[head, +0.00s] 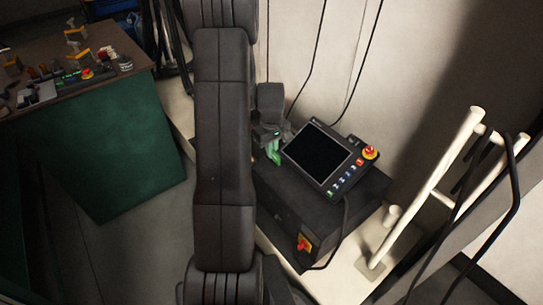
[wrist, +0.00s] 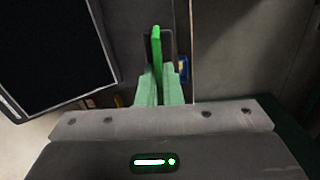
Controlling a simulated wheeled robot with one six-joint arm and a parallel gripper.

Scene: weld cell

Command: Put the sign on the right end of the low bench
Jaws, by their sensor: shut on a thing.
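The sign appears as a thin bright green piece (wrist: 156,45), seen nearly edge-on in the wrist view. It stands up between the two pale green fingers of my gripper (wrist: 158,88), which is shut on it. In the head view my gripper (head: 273,150) is just left of a teach pendant, above or beside a dark box; I cannot tell its height. The sign's face is hidden. A pale low surface (head: 345,277) runs under the dark box and may be the low bench; my arm hides part of it.
The teach pendant (head: 322,158) lies on the dark box (head: 290,215), with a cable hanging down. A white tubular rail (head: 430,190) stands at right. A workbench (head: 110,150) with tools on top is at left. Dark cables hang by the wall.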

